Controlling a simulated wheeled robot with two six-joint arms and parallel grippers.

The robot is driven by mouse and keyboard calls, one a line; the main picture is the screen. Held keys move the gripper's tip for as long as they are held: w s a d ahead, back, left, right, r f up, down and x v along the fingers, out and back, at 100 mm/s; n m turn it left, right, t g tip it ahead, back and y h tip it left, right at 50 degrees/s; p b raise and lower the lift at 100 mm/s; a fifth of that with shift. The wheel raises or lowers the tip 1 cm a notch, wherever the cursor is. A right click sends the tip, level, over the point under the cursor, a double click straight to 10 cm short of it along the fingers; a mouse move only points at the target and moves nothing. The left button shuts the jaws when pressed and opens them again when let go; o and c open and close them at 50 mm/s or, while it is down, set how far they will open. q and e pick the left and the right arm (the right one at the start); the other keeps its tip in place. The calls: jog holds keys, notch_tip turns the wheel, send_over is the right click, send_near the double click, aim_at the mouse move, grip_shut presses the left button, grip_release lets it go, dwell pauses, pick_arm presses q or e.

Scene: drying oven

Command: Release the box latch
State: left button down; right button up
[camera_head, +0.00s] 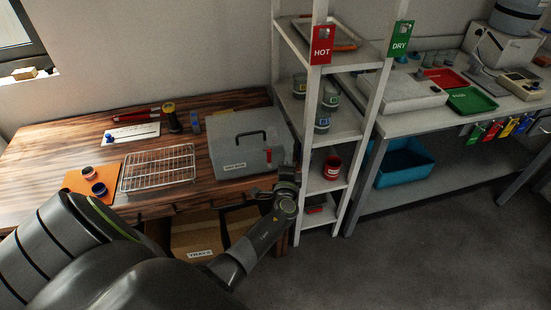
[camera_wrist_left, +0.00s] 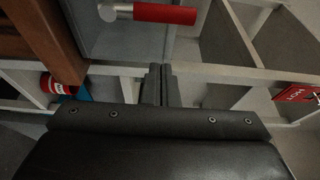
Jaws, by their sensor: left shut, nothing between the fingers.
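The grey box (camera_head: 240,150) stands shut on the wooden table, with a black carry handle (camera_head: 250,134) on its lid. A small red latch (camera_head: 268,155) shows on its front face, towards the right. In the left wrist view the latch (camera_wrist_left: 165,13) is a red grip with a pale metal end, lying across the top edge. My left gripper (camera_head: 288,172) is at the box's front right corner, by the shelf. Its fingers (camera_wrist_left: 161,85) are shut and empty, apart from the latch in the wrist picture. My right gripper is not in view.
A white shelf rack (camera_head: 342,205) stands close to the right of the box, with jars and a red mug (camera_head: 332,167) on it. A wire rack (camera_head: 158,168) lies left of the box. A carton (camera_head: 195,238) is under the table.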

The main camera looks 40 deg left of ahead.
aim_at(269, 159)
pick_arm(q)
jog(key=shift+s+a+r+p, duration=0.1)
jog(key=shift+s+a+p, duration=0.15)
jog(key=shift+a+p, duration=0.3)
jog(key=shift+s+a+p, duration=0.25)
jog(key=shift+a+p, duration=0.15)
jog(key=shift+a, duration=0.25)
jog(key=shift+s+a, duration=0.4)
jog(key=shift+s, duration=0.2)
